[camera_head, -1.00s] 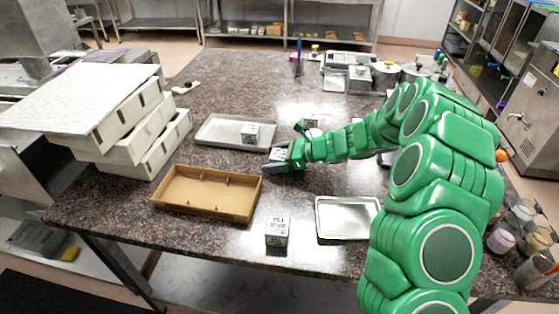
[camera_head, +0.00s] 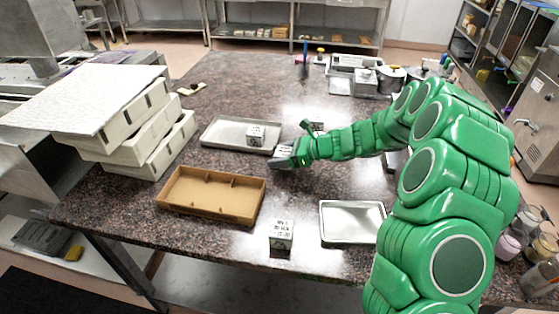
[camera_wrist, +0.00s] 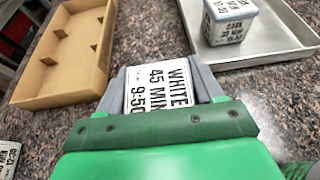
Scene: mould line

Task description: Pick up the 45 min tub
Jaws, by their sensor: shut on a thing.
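The 45 min tub (camera_wrist: 160,90) sits between the grey fingers of my gripper (camera_wrist: 159,76) in the wrist view. In the head view, my gripper (camera_head: 283,160) is over the counter between the far metal tray and the cardboard tray. The tub (camera_head: 285,150) shows there only as a small pale patch, partly hidden by the gripper. I cannot tell whether its base touches the counter.
Another labelled tub (camera_head: 257,133) stands in the far metal tray (camera_head: 222,142). A cardboard tray (camera_head: 212,207) with dividers lies nearer. A third tub (camera_head: 281,236) stands near the front edge, left of an empty metal tray (camera_head: 352,222). Stacked white boxes (camera_head: 150,140) are at left.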

